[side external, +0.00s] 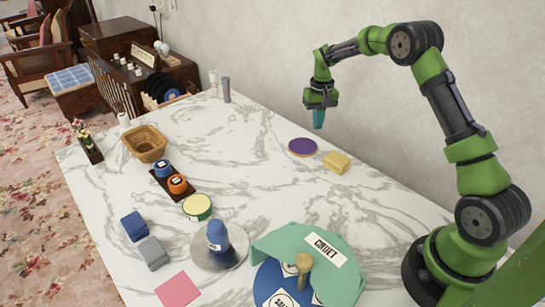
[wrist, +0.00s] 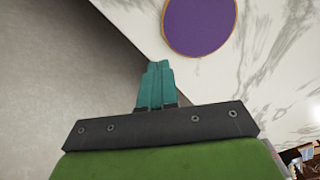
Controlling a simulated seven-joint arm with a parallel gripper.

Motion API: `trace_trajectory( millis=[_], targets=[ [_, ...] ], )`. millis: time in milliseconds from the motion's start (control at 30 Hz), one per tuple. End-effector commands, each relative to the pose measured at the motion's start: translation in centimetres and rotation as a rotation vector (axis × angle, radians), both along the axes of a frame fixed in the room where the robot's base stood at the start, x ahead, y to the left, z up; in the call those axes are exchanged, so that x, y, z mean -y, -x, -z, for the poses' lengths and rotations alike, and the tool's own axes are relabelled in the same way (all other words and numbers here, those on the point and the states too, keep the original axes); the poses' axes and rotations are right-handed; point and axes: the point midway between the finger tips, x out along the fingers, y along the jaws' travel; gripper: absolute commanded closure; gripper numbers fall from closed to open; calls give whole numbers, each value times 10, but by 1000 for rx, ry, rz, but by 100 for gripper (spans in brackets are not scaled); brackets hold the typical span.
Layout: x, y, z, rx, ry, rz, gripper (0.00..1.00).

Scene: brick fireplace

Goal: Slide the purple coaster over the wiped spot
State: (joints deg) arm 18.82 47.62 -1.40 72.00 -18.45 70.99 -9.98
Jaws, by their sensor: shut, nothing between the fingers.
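The purple coaster (side external: 302,147) is a flat disc with a tan rim, lying on the marble table near the wall edge. It also shows at the top of the wrist view (wrist: 199,26), beyond my fingertips. My gripper (side external: 319,122) is shut and empty, with teal fingers pointing down in the air. In the side view it appears above and slightly right of the coaster. In the wrist view the shut fingers (wrist: 155,68) are apart from the coaster. I cannot make out a wiped spot on the marble.
A yellow sponge (side external: 337,162) sits just right of the coaster. A wicker basket (side external: 146,145), a tray with blue and orange jars (side external: 170,178), and a green-rimmed round tin (side external: 197,207) stand to the left. A teal cloth (side external: 330,262) lies in front. The marble left of the coaster is clear.

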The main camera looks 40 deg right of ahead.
Motion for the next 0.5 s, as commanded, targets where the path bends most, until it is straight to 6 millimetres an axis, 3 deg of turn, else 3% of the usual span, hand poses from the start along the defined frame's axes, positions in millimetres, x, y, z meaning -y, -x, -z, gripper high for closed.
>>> trace_trajectory(
  millis=[500],
  targets=[
    [0, 0, 16, -2, -1, 1, 100]
  ],
)
